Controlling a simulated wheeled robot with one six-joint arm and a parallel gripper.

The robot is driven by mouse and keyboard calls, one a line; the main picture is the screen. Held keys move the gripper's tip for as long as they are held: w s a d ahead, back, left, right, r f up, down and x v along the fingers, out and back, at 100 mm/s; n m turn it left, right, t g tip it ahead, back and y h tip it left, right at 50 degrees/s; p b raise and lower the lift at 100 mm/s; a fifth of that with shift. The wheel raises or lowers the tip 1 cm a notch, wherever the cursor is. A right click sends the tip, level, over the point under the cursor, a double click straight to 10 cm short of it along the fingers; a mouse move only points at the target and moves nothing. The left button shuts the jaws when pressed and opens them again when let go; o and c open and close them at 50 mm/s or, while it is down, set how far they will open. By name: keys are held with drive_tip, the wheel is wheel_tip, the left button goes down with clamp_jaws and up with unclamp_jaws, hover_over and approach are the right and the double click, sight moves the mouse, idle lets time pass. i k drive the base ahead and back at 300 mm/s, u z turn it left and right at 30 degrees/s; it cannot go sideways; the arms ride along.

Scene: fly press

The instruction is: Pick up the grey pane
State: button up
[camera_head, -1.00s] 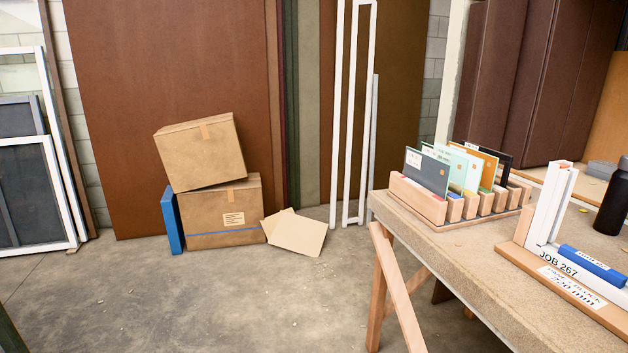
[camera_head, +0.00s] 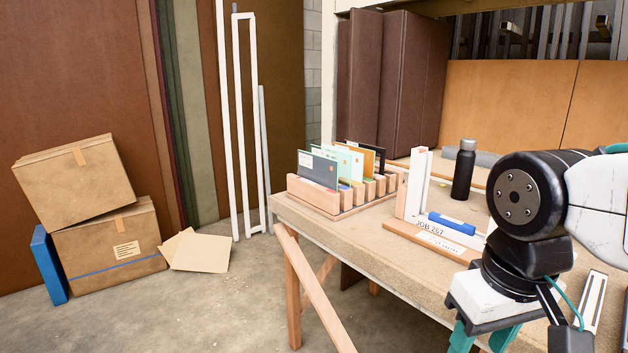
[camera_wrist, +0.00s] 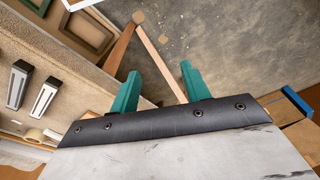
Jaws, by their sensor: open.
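The grey pane (camera_head: 318,169) stands at the front left of a wooden slotted rack (camera_head: 333,206) on the workbench. It leans a little and its lower edge is hidden in the rack. Light green, orange and black panes (camera_head: 374,155) stand behind it. My gripper (camera_head: 482,342) hangs at the lower right of the head view, well to the right of the rack and in front of the bench. Its teal fingers are apart and empty in the wrist view (camera_wrist: 160,85). The pane does not show in the wrist view.
The workbench (camera_head: 350,235) carries a job board with a white frame sample (camera_head: 417,185), a blue block (camera_head: 452,223) and a black bottle (camera_head: 464,170). Stacked cardboard boxes (camera_head: 105,235) and loose card sheets lie left on the floor. Open floor lies before the bench.

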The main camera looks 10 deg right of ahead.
sight(322, 171)
drive_tip(key=u, duration=0.5)
drive_tip(key=i, duration=0.75)
drive_tip(key=u, duration=0.7)
drive_tip(key=i, duration=0.85)
drive_tip(key=z, duration=0.55)
drive_tip(key=i, duration=1)
drive_tip(key=z, duration=0.7)
